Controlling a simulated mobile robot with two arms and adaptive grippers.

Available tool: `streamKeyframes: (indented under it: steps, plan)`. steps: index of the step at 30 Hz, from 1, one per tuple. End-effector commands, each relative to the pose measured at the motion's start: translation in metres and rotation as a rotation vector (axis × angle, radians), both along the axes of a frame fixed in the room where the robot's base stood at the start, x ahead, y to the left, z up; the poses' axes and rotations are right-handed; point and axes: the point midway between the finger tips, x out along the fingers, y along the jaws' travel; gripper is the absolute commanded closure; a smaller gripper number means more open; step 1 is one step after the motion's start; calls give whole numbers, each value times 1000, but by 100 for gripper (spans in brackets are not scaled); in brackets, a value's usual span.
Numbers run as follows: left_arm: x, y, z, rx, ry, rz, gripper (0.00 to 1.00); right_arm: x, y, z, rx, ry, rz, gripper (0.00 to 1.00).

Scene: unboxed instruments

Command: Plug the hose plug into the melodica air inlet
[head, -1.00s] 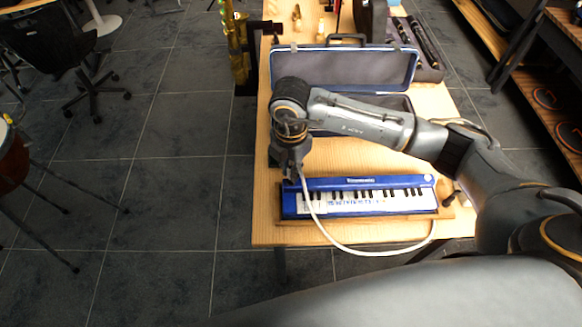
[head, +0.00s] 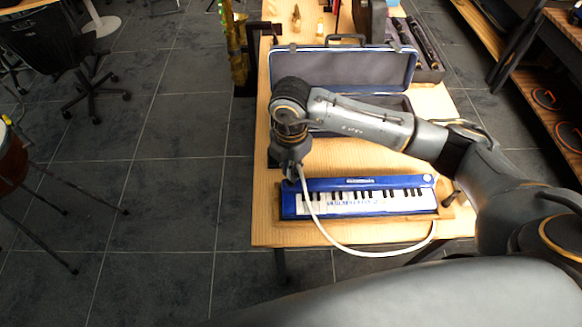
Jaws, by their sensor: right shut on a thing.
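The blue melodica (head: 362,183) lies on a wooden stand on the table, with its keys facing up. My right gripper (head: 291,176) is over the melodica's left end, pointing down. It is shut on the hose plug, which is mostly hidden by the fingers. The white hose (head: 330,238) runs from the gripper in a loop along the front of the table to the stand's right end. The air inlet is too small or hidden to make out, so I cannot tell whether the plug touches it. My left gripper is not in view.
An open blue-rimmed case (head: 342,69) stands behind the melodica, partly covered by my right arm. Black woodwind pieces in a tray (head: 430,74) lie at the back right. A brass saxophone (head: 238,50) stands left of the table. The wooden table (head: 264,222) is bare at its left front.

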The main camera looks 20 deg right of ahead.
Motion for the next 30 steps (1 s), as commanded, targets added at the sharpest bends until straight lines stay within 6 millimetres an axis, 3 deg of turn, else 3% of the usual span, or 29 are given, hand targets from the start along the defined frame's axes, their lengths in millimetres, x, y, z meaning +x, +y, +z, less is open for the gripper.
streamKeyframes:
  steps: [30]
  plan:
    - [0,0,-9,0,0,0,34,0,0,-11,0,0,0,100]
